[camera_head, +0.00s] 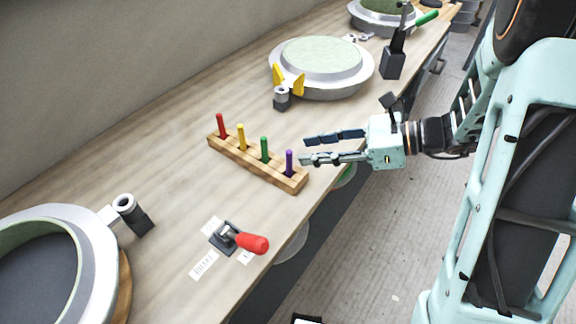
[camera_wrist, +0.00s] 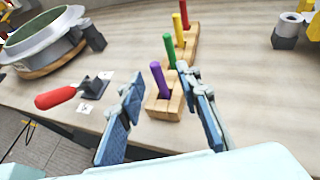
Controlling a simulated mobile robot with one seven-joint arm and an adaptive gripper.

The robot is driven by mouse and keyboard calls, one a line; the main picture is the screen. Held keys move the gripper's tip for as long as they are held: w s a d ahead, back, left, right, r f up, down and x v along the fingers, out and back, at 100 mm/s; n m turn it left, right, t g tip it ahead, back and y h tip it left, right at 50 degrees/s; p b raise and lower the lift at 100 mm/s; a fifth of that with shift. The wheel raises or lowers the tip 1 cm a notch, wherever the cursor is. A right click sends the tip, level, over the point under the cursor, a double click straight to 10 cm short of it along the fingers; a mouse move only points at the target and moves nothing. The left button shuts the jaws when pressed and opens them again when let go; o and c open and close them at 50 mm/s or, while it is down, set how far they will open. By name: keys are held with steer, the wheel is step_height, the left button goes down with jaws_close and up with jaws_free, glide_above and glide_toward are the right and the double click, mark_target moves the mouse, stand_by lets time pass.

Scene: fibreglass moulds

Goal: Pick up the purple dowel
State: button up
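The purple dowel (camera_head: 289,161) stands upright in the end of a wooden block (camera_head: 240,160) nearest my gripper. In the wrist view the purple dowel (camera_wrist: 159,79) shows between and beyond my two fingers, in the near end of the block (camera_wrist: 163,108). Green (camera_head: 264,148), yellow (camera_head: 241,136) and red (camera_head: 220,125) dowels stand in line behind it in the same block. My gripper (camera_head: 303,149) is open and empty, its fingers spread and pointing at the purple dowel. In the head view the fingertips are close to the dowel; I cannot tell whether they touch it.
A red-handled clamp (camera_head: 240,240) sits on the bench in front of the block. A round mould (camera_head: 322,66) with yellow clips stands behind, and another mould (camera_head: 50,262) at the lower left. A green-handled clamp (camera_head: 396,55) stands farther back. Bench left of the block is clear.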

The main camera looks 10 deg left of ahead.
mark_target(289, 155)
steer(key=shift+s+b+x, duration=0.15)
steer(key=shift+b+x, duration=0.05)
steer(key=shift+x, duration=1.3)
steer(key=shift+s+b+x, duration=0.15)
steer(key=shift+x, duration=1.35)
steer(key=shift+d+f, duration=0.1)
steer(key=shift+f, duration=0.05)
steer(key=shift+c, duration=0.5)
jaws_close()
